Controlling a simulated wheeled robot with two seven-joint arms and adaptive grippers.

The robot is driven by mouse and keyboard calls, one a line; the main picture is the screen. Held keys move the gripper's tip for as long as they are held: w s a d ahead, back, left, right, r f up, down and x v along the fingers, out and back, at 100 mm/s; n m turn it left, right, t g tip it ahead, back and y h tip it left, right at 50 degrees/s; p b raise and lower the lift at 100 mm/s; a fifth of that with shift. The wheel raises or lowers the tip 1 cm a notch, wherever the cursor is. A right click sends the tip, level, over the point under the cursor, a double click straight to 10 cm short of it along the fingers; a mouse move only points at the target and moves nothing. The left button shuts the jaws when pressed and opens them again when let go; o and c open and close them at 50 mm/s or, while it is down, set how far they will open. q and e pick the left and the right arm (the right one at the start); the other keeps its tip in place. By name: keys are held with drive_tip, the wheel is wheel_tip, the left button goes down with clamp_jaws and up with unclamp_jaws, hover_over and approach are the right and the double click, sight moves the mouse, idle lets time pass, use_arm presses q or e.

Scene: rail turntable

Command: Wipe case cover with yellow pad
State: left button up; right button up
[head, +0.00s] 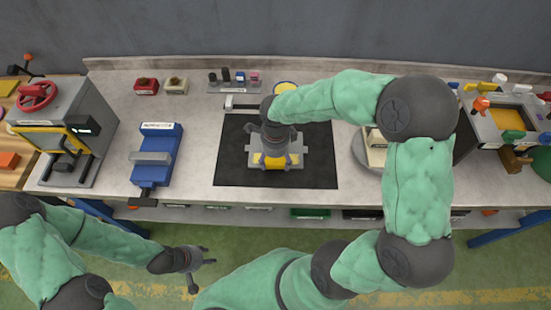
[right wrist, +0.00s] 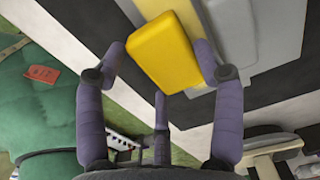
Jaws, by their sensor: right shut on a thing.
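The grey case cover (head: 299,151) lies on a black mat (head: 228,172) at the middle of the bench, partly hidden by my right gripper. My right gripper (head: 275,158) points down over it. In the right wrist view its fingers are closed around the yellow pad (right wrist: 165,55), with the grey cover (right wrist: 232,30) behind the pad. The pad (head: 275,163) also shows below the gripper in the head view. I cannot tell whether pad and cover touch. My left gripper (head: 203,268) is open and empty, in front of the bench and away from the cover.
A blue vise-like fixture (head: 157,158) and a press with a red wheel (head: 75,130) stand at the left. Small red and beige blocks (head: 146,86) and a tool rack (head: 234,83) are at the back. A crowded fixture (head: 507,118) is at the right. Bare bench lies left of the mat.

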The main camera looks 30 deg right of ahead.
sight(257, 166)
drive_tip(key=shift+f, duration=0.25)
drive_tip(key=shift+w+a+r+b, duration=0.1)
drive_tip(key=shift+w+a+b, duration=0.25)
drive_tip(key=shift+a, duration=0.35)
drive_tip(key=shift+w+a+r+b, duration=0.1)
drive_tip(key=shift+w+a+b, duration=0.1)
drive_tip(key=shift+w+a, duration=0.35)
drive_tip(key=shift+s+a, duration=0.1)
drive_tip(key=shift+a, duration=0.15)
drive_tip(key=shift+w+a+f+b, duration=0.1)
drive_tip(key=shift+w+a+b, duration=0.15)
drive_tip(key=shift+w+a, duration=0.3)
drive_tip(key=shift+w+a+f+b, duration=0.1)
drive_tip(key=shift+w+a+b, duration=0.15)
drive_tip(key=shift+a, duration=0.4)
drive_tip(key=shift+d, duration=0.1)
drive_tip(key=shift+s+d+f, duration=0.1)
drive_tip(key=shift+s+d, duration=0.35)
drive_tip(key=shift+d, duration=0.2)
drive_tip(key=shift+s+d, duration=0.45)
drive_tip(key=shift+d, duration=0.15)
